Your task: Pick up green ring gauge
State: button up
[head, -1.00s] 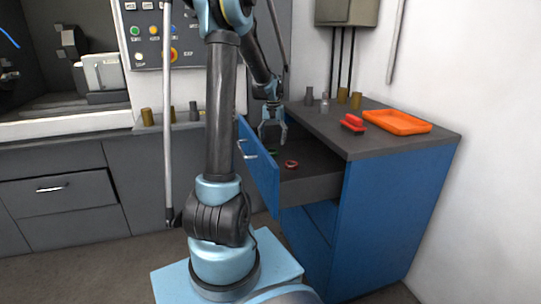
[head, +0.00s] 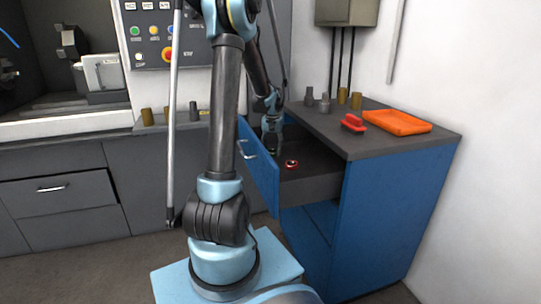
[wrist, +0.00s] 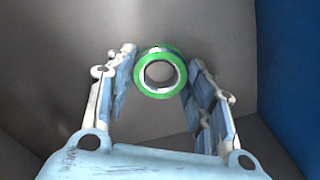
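The green ring gauge (wrist: 139,80) lies on the grey drawer floor in the wrist view, with its round hole facing the camera. My gripper (wrist: 163,62) is open, with one finger on each side of the ring. Narrow gaps seem to show between the ring and the fingers, and I cannot tell whether either one touches it. In the head view my gripper (head: 271,150) reaches down into the open drawer, and the green ring is hidden there.
A red ring (head: 291,164) lies in the drawer, right of my gripper. The blue drawer front (head: 260,172) stands close on the left. The cabinet top (head: 335,131) carries an orange tray (head: 397,122), a red object (head: 352,123) and several small cylinders.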

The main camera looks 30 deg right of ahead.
jog(key=c, duration=0.4)
jog(key=shift+r, duration=0.15)
